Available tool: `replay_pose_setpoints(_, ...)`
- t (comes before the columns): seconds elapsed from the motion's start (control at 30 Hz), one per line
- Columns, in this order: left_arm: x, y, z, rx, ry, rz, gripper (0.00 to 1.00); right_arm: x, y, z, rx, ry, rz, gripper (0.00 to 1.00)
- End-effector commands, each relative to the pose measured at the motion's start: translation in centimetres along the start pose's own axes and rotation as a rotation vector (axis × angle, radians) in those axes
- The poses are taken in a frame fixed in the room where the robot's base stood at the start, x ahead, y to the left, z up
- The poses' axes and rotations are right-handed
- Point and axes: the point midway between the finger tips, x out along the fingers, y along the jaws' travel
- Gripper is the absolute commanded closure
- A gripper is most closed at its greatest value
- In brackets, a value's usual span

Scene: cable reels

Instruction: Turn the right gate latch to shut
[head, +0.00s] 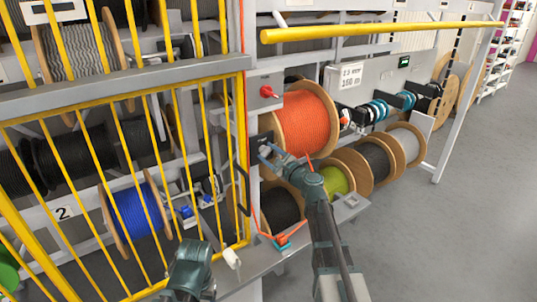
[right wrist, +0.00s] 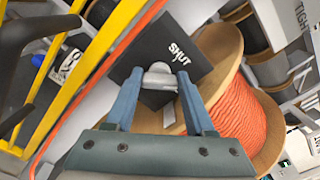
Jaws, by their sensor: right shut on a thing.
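The right gate latch is a pale grey turning handle (right wrist: 160,77) on a black plate (right wrist: 197,58) marked "SHUT". In the head view, the plate (head: 255,140) sits on the post between the yellow gate and the orange reel. My right gripper (right wrist: 158,84) is shut on the latch handle, one blue-grey finger on each side. In the head view, the right gripper (head: 267,153) reaches the plate from below and hides most of the handle. The gate (head: 160,160) of yellow bars stands left of the post. A teal part of my left arm shows at the bottom, with no fingers visible.
An orange cable reel (head: 305,122) is close to the right of the latch. A red knob (head: 268,91) sits above it. A yellow bar (head: 380,31) extends right overhead. Several reels stand on the low shelf. The grey floor at right (head: 460,220) is clear.

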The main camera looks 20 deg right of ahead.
Motion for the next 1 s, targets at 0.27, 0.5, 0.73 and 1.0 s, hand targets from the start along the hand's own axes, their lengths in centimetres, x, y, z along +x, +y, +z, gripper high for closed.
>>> replay_pose_setpoints(0.27, 0.13, 0.01, -0.01, 0.0, 0.0, 0.0, 0.29, -0.03, 0.19, -0.02, -0.265, 0.0, 0.001, 1.0)
replay_pose_setpoints(0.5, 0.22, 0.02, -0.01, 0.0, 0.0, 0.0, 0.29, -0.04, 0.3, -0.06, -0.486, 0.0, 0.001, 1.0)
replay_pose_setpoints(0.73, 0.29, 0.03, -0.02, 0.0, 0.0, 0.0, 0.29, -0.05, 0.37, -0.1, -0.667, 0.0, 0.001, 1.0)
replay_pose_setpoints(1.0, 0.36, 0.03, -0.02, 0.0, 0.0, 0.0, 0.29, -0.06, 0.43, -0.14, -0.809, 0.0, 0.002, 1.0)
